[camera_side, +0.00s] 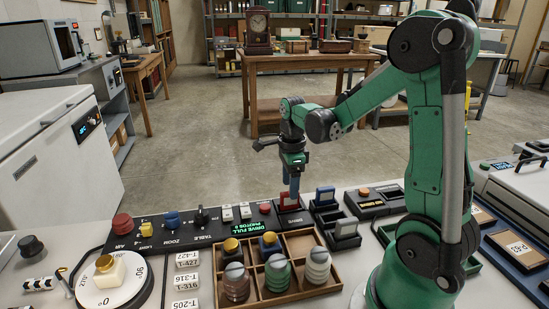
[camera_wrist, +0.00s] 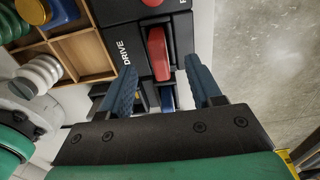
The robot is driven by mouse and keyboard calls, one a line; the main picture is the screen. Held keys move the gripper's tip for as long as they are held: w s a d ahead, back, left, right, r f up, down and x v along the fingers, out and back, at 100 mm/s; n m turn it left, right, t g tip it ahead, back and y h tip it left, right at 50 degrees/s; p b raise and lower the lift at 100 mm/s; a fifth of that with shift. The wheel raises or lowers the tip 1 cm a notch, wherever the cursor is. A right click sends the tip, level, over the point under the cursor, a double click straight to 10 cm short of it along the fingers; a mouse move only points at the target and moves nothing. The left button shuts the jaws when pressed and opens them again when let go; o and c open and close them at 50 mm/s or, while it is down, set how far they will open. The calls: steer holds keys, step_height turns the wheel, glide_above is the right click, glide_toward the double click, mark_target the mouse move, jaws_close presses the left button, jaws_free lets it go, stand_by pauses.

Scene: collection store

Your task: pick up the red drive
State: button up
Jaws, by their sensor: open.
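The red drive (camera_side: 288,200) stands in a dark slot block at the right end of the black control panel. In the wrist view the red drive (camera_wrist: 158,54) sits upright in the block marked "DRIVE", just ahead of my fingertips and between their lines. My gripper (camera_side: 293,183) points down over the drive in the side view, its blue fingers partly overlapping it.
A blue drive (camera_side: 325,195) stands in a block just right of the red one, with a grey drive (camera_side: 346,228) near it. A wooden compartment tray (camera_side: 295,243) with several round pieces lies in front. A lit display (camera_side: 242,229) reads "DRIVE FULL".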

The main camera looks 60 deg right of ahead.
mark_target(290, 203)
steer(key=shift+f, duration=1.75)
jaws_close()
